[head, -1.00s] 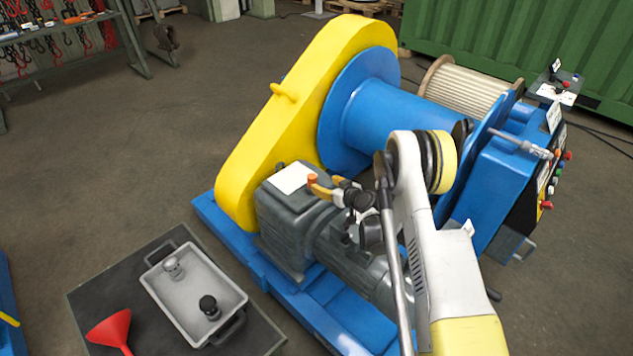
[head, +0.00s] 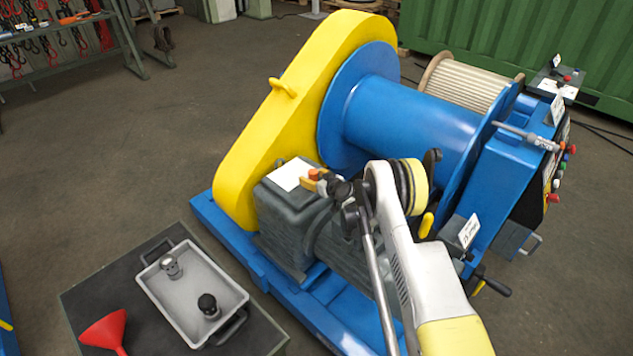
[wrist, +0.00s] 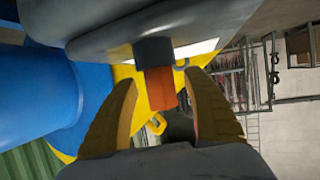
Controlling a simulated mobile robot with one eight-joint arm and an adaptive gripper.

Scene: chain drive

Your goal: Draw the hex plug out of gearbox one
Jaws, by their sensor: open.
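The orange hex plug (wrist: 160,88) stands in a dark collar (wrist: 153,52) on the grey gearbox in the wrist view. It also shows as a small orange top on the gearbox (head: 290,212) in the head view, at the plug (head: 315,174). My gripper (wrist: 160,100) is open, with one yellow finger on each side of the plug. A gap shows between the plug and the left finger; the right finger is closer, and I cannot tell if it touches. In the head view my gripper (head: 309,183) is level with the gearbox top, partly hidden by my wrist.
A yellow chain guard (head: 262,140) rises behind the gearbox, with a blue drum (head: 410,120) to the right.

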